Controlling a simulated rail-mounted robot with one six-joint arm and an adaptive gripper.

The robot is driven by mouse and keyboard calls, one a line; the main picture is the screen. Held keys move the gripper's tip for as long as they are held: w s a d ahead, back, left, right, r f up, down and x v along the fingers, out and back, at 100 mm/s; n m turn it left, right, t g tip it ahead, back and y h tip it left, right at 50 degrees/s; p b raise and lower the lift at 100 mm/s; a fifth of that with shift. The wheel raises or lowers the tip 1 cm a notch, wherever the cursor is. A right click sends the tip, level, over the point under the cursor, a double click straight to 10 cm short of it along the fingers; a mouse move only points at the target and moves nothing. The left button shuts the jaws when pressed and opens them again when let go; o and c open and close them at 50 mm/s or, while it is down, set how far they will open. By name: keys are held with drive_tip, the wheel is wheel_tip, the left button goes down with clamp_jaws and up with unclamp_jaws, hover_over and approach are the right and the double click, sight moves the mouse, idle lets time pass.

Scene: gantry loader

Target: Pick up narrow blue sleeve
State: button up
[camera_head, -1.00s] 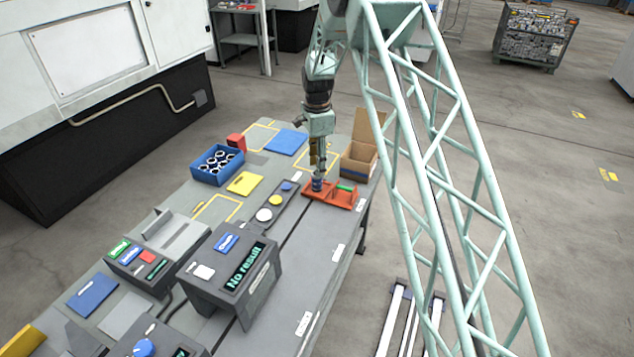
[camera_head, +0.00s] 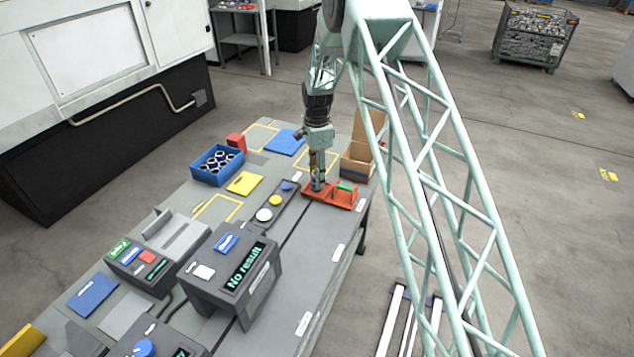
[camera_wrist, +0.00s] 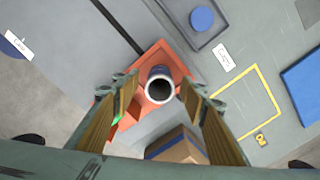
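The narrow blue sleeve (camera_wrist: 160,84) stands upright on the orange tray (camera_wrist: 152,52). In the wrist view I look down on its pale ring-shaped top end and dark bore, with blue on its side. In the head view the orange tray (camera_head: 345,199) is at the table's right edge, and the sleeve there is largely hidden by the gripper. My gripper (camera_wrist: 158,90) is open and points down. Its two fingers stand left and right of the sleeve, with a visible gap on each side. In the head view my gripper (camera_head: 318,183) is low over the tray's left part.
A green piece (camera_head: 347,187) lies in the tray's right part. An open cardboard box (camera_head: 358,165) stands just behind. A dark tray with round discs (camera_head: 270,207) lies to the left. A blue bin of rings (camera_head: 217,178) and a yellow plate (camera_head: 244,183) are farther left.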

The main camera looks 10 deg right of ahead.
drive_tip(key=c, duration=1.2)
drive_tip(key=shift+o, duration=0.2)
drive_tip(key=shift+r, duration=0.15)
drive_tip(key=s+r, duration=0.2)
drive_tip(key=s, duration=0.6)
drive_tip(key=s+r, duration=0.2)
drive_tip(key=s, duration=0.6)
drive_tip(key=shift+r+b, duration=0.35)
drive_tip(key=shift+b, duration=0.05)
